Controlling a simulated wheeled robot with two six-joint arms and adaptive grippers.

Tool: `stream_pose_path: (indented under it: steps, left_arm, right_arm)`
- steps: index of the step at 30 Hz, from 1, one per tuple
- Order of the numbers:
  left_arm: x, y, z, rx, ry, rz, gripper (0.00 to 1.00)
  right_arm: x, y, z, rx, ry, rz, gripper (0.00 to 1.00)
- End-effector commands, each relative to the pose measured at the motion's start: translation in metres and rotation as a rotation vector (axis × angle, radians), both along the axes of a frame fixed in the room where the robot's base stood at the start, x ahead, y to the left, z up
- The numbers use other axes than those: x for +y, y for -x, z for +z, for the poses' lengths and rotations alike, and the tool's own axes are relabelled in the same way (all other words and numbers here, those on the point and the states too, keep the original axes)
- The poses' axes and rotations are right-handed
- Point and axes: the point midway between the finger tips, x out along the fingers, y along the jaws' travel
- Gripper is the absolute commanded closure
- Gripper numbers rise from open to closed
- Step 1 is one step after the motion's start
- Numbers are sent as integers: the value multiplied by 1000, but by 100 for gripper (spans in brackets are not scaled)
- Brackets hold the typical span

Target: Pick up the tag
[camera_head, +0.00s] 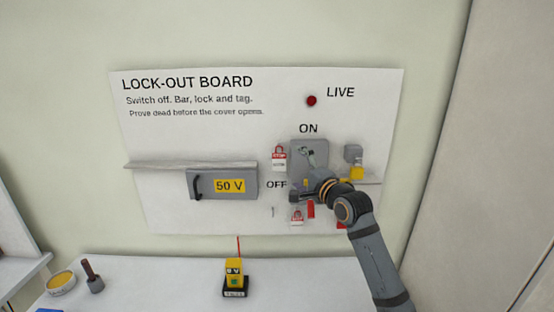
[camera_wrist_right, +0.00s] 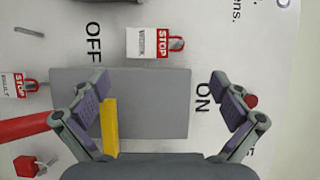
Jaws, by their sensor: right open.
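A white and red STOP tag (camera_head: 279,157) hangs left of the grey switch box (camera_head: 317,157). It also shows in the right wrist view (camera_wrist_right: 148,42), above the box and beyond my fingertips. A second STOP tag (camera_head: 296,216) hangs lower on the board; part of it shows at the left edge of the right wrist view (camera_wrist_right: 14,85). My right gripper (camera_head: 300,191) is over the lower part of the switch box. In the right wrist view its fingers (camera_wrist_right: 163,91) are wide apart, with no tag between them. My left gripper is not in view.
A yellow strip (camera_wrist_right: 111,127) stands beside one finger. A red bar (camera_head: 311,209) and a red padlock (camera_wrist_right: 26,166) are near my right arm. The 50 V cover (camera_head: 208,184) is at left. A yellow meter (camera_head: 235,272) stands on the white table (camera_head: 160,285).

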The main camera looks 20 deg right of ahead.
Motion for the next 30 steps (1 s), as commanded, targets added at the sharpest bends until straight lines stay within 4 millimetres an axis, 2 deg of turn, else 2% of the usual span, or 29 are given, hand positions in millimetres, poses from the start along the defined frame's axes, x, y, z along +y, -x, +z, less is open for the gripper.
stream_pose_path:
  steps: [3, 6, 9, 12, 15, 17, 19, 23, 26, 30]
  left_arm:
    - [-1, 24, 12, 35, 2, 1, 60]
    - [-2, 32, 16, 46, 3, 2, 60]
    - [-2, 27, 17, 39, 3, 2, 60]
    - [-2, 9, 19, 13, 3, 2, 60]
    - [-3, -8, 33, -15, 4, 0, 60]
    - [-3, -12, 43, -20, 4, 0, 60]
    - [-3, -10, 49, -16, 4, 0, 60]
    - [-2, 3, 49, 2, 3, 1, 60]
    - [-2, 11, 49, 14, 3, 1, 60]
    - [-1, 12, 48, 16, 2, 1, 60]
  right_arm:
    - [6, -22, 5, 2, -5, 2, 0]
    - [9, -36, 3, 3, -3, 1, 0]
    - [10, -42, 1, 2, 1, 1, 0]
    - [11, -43, 0, 2, 2, 1, 0]
    - [15, -53, 3, 4, -1, 1, 0]
    - [19, -64, 3, 5, -2, 2, 0]
    - [23, -75, 1, 4, 0, 1, 0]
    - [25, -89, -3, 4, 3, 1, 0]
    - [26, -93, -4, 2, 4, 1, 0]
    - [26, -92, -5, 2, 5, 1, 0]
